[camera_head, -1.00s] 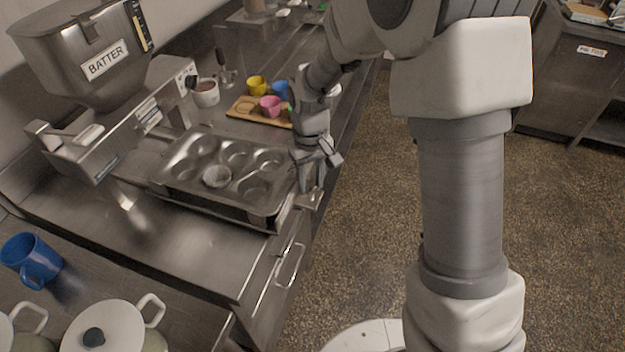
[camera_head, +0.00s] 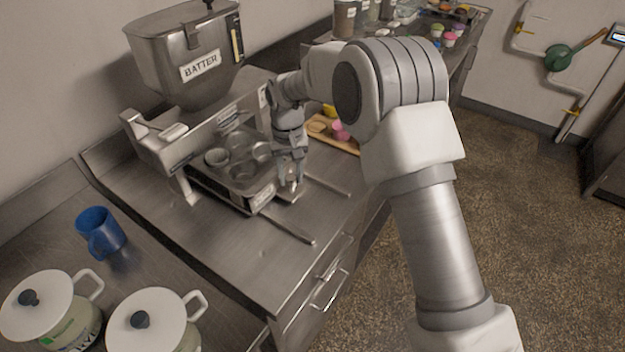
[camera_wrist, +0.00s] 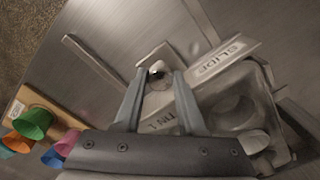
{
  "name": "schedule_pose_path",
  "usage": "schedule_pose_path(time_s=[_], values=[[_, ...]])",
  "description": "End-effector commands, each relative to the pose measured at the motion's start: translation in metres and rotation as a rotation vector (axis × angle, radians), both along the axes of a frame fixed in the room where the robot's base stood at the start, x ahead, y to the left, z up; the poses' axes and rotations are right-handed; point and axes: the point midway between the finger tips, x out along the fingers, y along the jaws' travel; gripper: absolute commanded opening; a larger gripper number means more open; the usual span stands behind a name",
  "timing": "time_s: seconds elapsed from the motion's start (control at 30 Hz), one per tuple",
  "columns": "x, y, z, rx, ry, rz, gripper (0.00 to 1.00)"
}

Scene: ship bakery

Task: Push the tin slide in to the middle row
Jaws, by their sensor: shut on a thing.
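The tin slide (camera_head: 262,196) carries a metal muffin tin (camera_head: 243,184) and sits partly under the batter machine, with the tin's far part hidden below it. The slide's labelled front also shows in the wrist view (camera_wrist: 222,62), cut across by my fingers. My gripper (camera_head: 290,180) is at the slide's near right corner. In the wrist view my gripper (camera_wrist: 158,76) has its fingers either side of a pale round knob (camera_wrist: 157,70) on the slide's tab, shut on it.
Bare rails (camera_head: 287,228) stick out toward the counter's front edge. The batter machine (camera_head: 190,60) stands behind. A wooden board (camera_head: 347,146) with coloured cups lies to the right. A blue mug (camera_head: 100,232) and lidded pots (camera_head: 155,322) stand at the front left.

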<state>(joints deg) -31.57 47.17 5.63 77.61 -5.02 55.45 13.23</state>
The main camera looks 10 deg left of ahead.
Motion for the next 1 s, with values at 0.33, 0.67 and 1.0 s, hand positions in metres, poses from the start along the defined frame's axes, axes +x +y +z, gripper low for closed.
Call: schedule_pose_path(time_s=[0.33,0.67,1.0], values=[[0.002,0.024,0.001,0.001,-0.002,0.0,0.0],[0.002,0.024,0.001,0.001,-0.002,0.0,0.0],[0.002,0.024,0.0,0.0,-0.001,0.0,0.52]])
